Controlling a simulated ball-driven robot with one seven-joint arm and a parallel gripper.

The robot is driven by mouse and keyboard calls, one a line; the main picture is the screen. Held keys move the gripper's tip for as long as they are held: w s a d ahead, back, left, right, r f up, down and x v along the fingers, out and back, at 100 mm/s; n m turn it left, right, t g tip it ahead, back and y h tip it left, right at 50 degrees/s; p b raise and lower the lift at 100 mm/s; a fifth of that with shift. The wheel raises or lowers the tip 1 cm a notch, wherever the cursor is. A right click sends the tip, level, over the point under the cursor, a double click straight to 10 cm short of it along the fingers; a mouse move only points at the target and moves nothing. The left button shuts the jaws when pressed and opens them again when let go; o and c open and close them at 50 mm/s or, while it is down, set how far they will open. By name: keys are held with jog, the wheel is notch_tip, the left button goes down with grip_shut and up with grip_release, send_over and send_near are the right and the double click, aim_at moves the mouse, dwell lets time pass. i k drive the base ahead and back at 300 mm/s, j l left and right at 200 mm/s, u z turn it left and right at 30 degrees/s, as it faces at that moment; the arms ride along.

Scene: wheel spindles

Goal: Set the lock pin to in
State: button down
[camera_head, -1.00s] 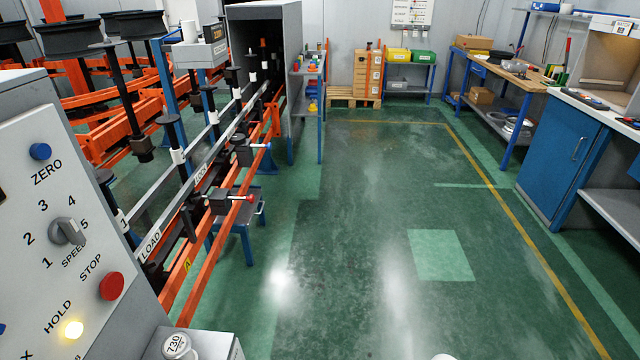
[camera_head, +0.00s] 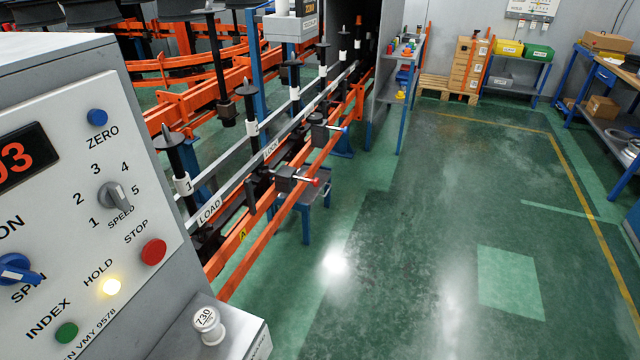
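A black block (camera_head: 284,180) with a silver pin ending in a red tip (camera_head: 315,181) is mounted on the orange rail, sticking out to the right. Farther along, a similar black block (camera_head: 319,134) carries a blue-tipped pin (camera_head: 344,129). A label that seems to read LOCK (camera_head: 272,148) is on the grey rail between them. I cannot tell for sure which is the lock pin, nor whether either pin is in or out. My gripper is not in view.
A control panel (camera_head: 140,225) with knobs and buttons fills the left, its HOLD light (camera_head: 110,287) lit yellow. A white knob marked 730 (camera_head: 207,322) stands on a grey box below. Several spindles (camera_head: 250,110) stand along the rail. Green floor (camera_head: 400,240) to the right is clear.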

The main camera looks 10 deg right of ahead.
aim_at(315, 183)
jog(key=i+z, duration=0.15)
jog(key=i, duration=0.6)
jog(key=i+j+z, duration=0.15)
jog(key=i, duration=0.55)
jog(key=i+j+z, duration=0.1)
jog(key=i, duration=0.65)
